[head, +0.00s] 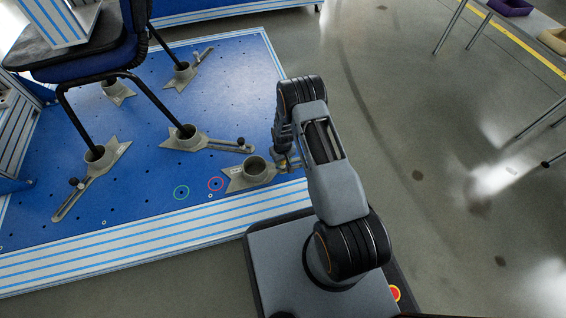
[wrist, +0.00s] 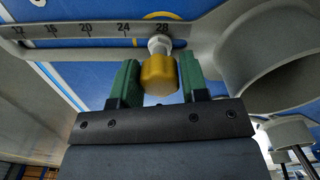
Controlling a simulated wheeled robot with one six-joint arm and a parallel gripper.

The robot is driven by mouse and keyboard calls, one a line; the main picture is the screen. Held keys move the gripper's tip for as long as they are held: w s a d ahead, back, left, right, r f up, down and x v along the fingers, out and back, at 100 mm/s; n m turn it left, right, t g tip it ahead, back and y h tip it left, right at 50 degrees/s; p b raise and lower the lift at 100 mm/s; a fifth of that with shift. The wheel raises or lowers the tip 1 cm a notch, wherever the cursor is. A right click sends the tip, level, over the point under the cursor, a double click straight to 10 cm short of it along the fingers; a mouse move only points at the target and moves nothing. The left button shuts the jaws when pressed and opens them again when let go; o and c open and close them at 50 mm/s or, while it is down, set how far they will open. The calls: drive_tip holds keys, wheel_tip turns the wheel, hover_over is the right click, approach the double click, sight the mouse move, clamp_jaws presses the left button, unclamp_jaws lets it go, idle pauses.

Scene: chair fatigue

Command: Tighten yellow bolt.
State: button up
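The yellow bolt (wrist: 158,74) has a yellow head on a pale shank and sits at the grey arm of a holder, near the 28 mark of the scale (wrist: 100,29). In the head view my gripper (head: 284,158) is beside the grey cup-shaped holder (head: 243,178) on the blue platform, partly hidden by my arm. The bolt is too small there to make out clearly.
The blue platform (head: 140,205) carries a chair (head: 95,62) whose legs stand in grey holders with dark knobs. The holder's cup (wrist: 275,60) is close to the right finger in the wrist view. Open floor (head: 450,200) lies to the right, with a table at the far right.

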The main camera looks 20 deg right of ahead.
drive_tip(key=c, duration=0.5)
drive_tip(key=shift+m, duration=2)
drive_tip(key=m, duration=0.4)
drive_tip(key=m, duration=0.4)
drive_tip(key=m, duration=0.4)
